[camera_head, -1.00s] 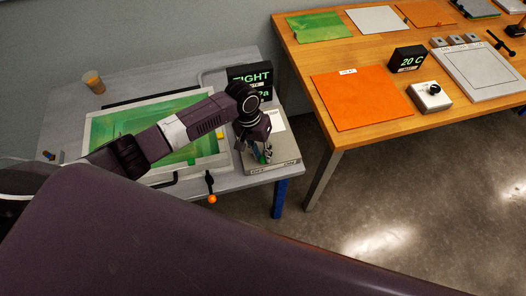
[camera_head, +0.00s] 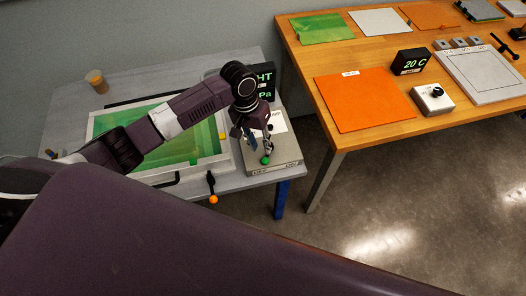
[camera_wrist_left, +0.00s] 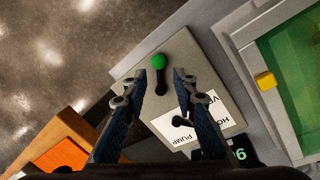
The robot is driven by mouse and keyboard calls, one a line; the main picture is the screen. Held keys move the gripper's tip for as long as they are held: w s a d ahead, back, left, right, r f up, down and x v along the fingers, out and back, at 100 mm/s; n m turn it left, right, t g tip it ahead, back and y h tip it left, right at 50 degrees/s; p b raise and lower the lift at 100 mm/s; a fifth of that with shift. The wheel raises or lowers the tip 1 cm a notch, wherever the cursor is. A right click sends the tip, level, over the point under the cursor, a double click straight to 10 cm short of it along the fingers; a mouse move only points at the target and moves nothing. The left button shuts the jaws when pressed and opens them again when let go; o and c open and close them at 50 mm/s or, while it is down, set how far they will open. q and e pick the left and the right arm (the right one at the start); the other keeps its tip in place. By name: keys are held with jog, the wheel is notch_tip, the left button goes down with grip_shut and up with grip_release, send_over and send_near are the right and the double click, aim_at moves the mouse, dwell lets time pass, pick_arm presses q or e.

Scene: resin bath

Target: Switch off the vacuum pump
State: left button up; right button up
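The vacuum pump (camera_head: 285,157) is a grey box on the right end of the grey bench, with a white label on top. A lever with a green knob (camera_head: 265,160) stands near its front edge. The wrist view shows the pump top (camera_wrist_left: 205,60), the green knob (camera_wrist_left: 159,61) and its dark stem. My left gripper (camera_head: 261,149) is over the pump, just behind the knob. In the wrist view its fingers (camera_wrist_left: 160,77) are open, one on each side of the stem, with visible gaps. Whether they reach down to knob height I cannot tell. My right gripper is not in view.
A black display (camera_head: 266,81) behind the pump is partly hidden by my left arm. A second dark handle (camera_wrist_left: 180,121) shows over the label. An orange-tipped lever (camera_head: 213,199) hangs at the bench's front edge. A wooden table (camera_head: 345,138) stands to the right.

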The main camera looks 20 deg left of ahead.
pick_arm(q)
notch_tip(320, 180, up, 6)
jog(key=a, duration=0.1)
dwell(0.6)
jog(key=s+d+f+m+t+h, duration=0.1)
jog(key=s+d+f, duration=0.15)
jog(key=s, duration=0.35)
jog(key=s+d+f+m+t, duration=0.1)
jog(key=s+d+f+m, duration=0.1)
jog(key=s+d, duration=0.25)
jog(key=s+a+r+n+t+y, duration=0.1)
jog(key=s+a+r+t+y, duration=0.15)
jog(key=s+a, duration=0.75)
jog(key=s+f+g+b, duration=0.1)
jog(key=s+f+b, duration=0.1)
jog(key=f, duration=1.4)
jog(key=s+f+g+b, duration=0.1)
jog(key=f+b, duration=0.1)
jog(key=f, duration=1.3)
jog(key=s+a+f+g+b, duration=0.1)
jog(key=s+f+b, duration=0.3)
jog(key=s+f, duration=1.3)
notch_tip(320, 180, down, 4)
jog(key=shift+s+a+r+y, duration=0.2)
jog(key=shift+a+y, duration=0.15)
jog(key=shift+a, duration=0.3)
